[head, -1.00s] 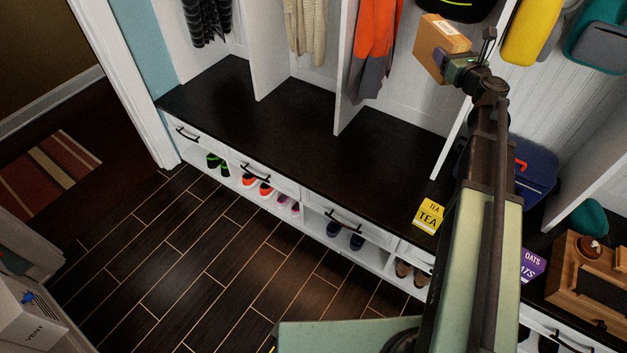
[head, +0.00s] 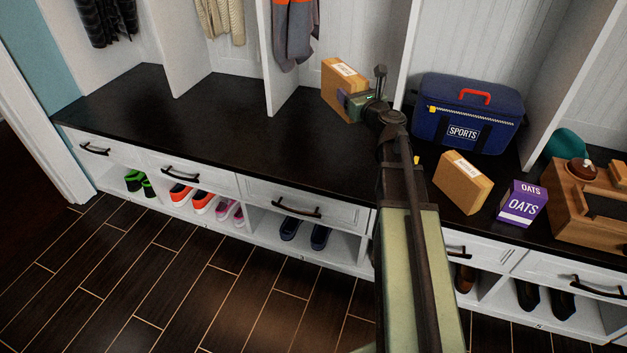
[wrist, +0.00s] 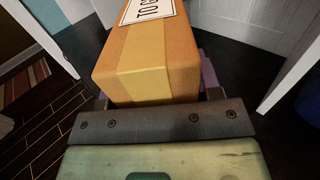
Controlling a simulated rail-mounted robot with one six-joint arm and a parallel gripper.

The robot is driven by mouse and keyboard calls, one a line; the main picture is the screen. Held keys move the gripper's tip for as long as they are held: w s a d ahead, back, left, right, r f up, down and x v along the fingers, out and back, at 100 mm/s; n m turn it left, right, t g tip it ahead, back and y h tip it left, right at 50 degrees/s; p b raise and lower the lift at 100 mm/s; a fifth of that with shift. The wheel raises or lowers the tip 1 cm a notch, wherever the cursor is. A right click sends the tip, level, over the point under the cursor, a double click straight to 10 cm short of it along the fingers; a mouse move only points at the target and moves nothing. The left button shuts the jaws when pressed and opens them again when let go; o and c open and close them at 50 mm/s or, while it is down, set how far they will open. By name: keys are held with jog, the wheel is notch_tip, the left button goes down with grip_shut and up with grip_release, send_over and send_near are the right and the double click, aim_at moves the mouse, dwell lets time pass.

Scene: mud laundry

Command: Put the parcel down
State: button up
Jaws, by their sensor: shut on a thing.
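The parcel (head: 341,88) is a small brown cardboard box with a white label, in the upper middle of the head view. My gripper (head: 352,101) is shut on it and holds it upright in front of a cubby, above the dark bench top (head: 220,118). I cannot tell how large the gap to the bench is. In the wrist view the parcel (wrist: 150,62) fills the upper middle, with tape along its side and a printed label on top. My gripper's fingers are mostly hidden behind it there.
A second similar brown box (head: 462,183) stands on the bench right of my arm. Beside it are a purple oats box (head: 521,204), a blue sports bag (head: 467,115) and a wooden crate (head: 590,215). White dividers (head: 283,85) rise from the bench. The bench left of my gripper is clear.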

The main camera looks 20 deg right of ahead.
jog(key=f, duration=0.1)
jog(key=f+b, duration=0.1)
jog(key=f, duration=0.1)
jog(key=shift+s+f, duration=0.25)
jog(key=shift+f, duration=0.1)
jog(key=shift+r, duration=0.1)
notch_tip(320, 180, down, 20)
jog(key=b, duration=2)
jog(key=shift+r, duration=0.1)
jog(key=o, duration=1.2)
jog(key=shift+c, duration=0.2)
jog(key=s+d, duration=0.1)
jog(key=s, duration=1.1)
jog(key=s+a+f+n+g+y, duration=0.1)
jog(key=a+f+n+g+y, duration=0.2)
jog(key=a+n, duration=0.4)
jog(key=a+f+n+g, duration=0.4)
jog(key=a+n, duration=0.2)
jog(key=s+a+f+n+g+y, duration=0.1)
jog(key=a+f+n+g+y, duration=0.2)
jog(key=a+n, duration=0.4)
jog(key=s+a+f+n+g+h, duration=0.3)
jog(key=s+f+n+g+h, duration=0.4)
jog(key=n, duration=0.8)
jog(key=s+g, duration=0.1)
jog(key=s, duration=0.2)
jog(key=shift+h, duration=0.3)
